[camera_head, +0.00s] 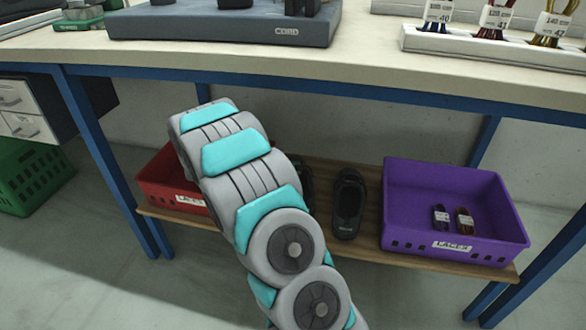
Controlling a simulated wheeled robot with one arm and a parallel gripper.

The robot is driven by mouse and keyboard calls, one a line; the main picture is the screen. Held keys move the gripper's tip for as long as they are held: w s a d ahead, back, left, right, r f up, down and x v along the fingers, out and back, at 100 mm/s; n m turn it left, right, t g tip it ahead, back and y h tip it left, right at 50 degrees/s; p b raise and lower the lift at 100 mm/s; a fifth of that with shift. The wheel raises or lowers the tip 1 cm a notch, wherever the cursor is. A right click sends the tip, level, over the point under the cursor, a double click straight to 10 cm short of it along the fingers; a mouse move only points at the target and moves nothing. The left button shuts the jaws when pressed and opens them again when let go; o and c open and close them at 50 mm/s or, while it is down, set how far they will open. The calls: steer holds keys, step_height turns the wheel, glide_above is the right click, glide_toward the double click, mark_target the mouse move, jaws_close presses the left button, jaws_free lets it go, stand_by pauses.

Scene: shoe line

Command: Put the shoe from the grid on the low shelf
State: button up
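A black shoe (348,205) stands on the wooden low shelf (365,250) under the table, left of a purple crate. A second dark shape (306,182), perhaps another shoe, shows just left of it, partly hidden by my arm. No grid can be made out for certain. My arm rises from the bottom of the picture across the shelf and bends near the table's front edge. My gripper is not in view, so I cannot see whether it holds anything.
The purple crate (400,222) holds laces at the shelf's right. A red crate (160,190) is at its left, partly behind my arm. The table (350,62) above carries a grey block marked CORD (225,27) and a lace rack (480,47). Blue legs (105,160) flank the shelf.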

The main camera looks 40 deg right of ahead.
steer(key=o, duration=0.4)
steer(key=shift+o, duration=0.2)
steer(key=v, duration=1.2)
steer(key=shift+p, duration=0.3)
